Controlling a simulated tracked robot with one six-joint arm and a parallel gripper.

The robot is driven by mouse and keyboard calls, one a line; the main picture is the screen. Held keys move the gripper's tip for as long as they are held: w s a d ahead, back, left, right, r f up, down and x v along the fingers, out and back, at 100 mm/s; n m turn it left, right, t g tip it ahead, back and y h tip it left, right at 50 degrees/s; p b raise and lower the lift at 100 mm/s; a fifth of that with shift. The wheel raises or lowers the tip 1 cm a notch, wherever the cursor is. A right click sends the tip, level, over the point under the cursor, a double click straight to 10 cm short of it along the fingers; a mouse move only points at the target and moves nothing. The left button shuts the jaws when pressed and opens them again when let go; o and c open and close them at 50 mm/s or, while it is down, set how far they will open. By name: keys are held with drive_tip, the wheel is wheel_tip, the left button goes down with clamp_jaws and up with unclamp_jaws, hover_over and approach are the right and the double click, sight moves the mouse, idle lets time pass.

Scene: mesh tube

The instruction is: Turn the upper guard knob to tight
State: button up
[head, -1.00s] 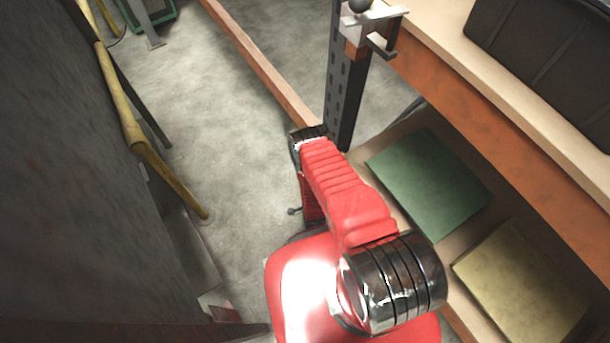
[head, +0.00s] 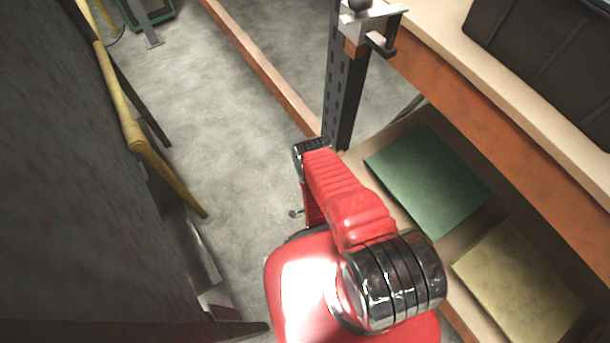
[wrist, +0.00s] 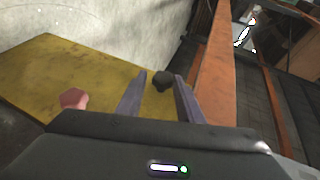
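In the wrist view a small dark knob (wrist: 162,81) shows between the two finger tips of my gripper (wrist: 160,76). The fingers stand apart, with a gap on each side of the knob; I cannot tell how far beyond the tips it lies. A red knob-like piece (wrist: 73,98) shows at the left, in front of a yellow panel (wrist: 60,72). I cannot tell which of these is the upper guard knob, or how it is turned. My gripper is not visible in the head view.
In the wrist view an orange beam (wrist: 216,65) runs close to the right finger. In the head view a dark slotted post (head: 343,95) carries a clamp (head: 380,40) beside the bench (head: 440,70).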

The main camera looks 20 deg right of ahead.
drive_tip(key=shift+o, duration=1)
drive_tip(key=shift+a, duration=0.1)
drive_tip(key=shift+r, duration=0.1)
drive_tip(key=v, duration=1.3)
drive_tip(key=shift+s, duration=0.35)
